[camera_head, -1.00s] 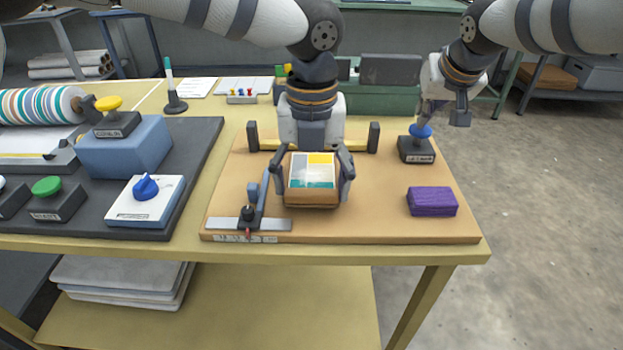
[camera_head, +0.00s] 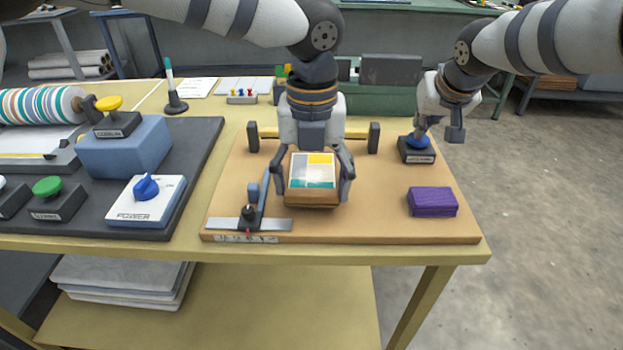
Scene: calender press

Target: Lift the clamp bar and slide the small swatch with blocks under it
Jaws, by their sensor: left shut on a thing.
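The small swatch (camera_head: 312,170), with white, yellow and teal patches, lies on top of a brown block (camera_head: 312,199). My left gripper (camera_head: 312,180) is shut on this block from both sides, over the tan board. I cannot tell whether the bar is raised. My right gripper (camera_head: 428,137) is at the blue button (camera_head: 418,142) on a dark labelled box, appearing to touch its top. Its finger opening is unclear.
A purple block (camera_head: 432,202) sits at the board's right. A metal ruler stop (camera_head: 250,223) lies at its front left. The tan board (camera_head: 380,222) is clear between the swatch and purple block. A dark plate with button boxes and a striped roll (camera_head: 40,105) is left.

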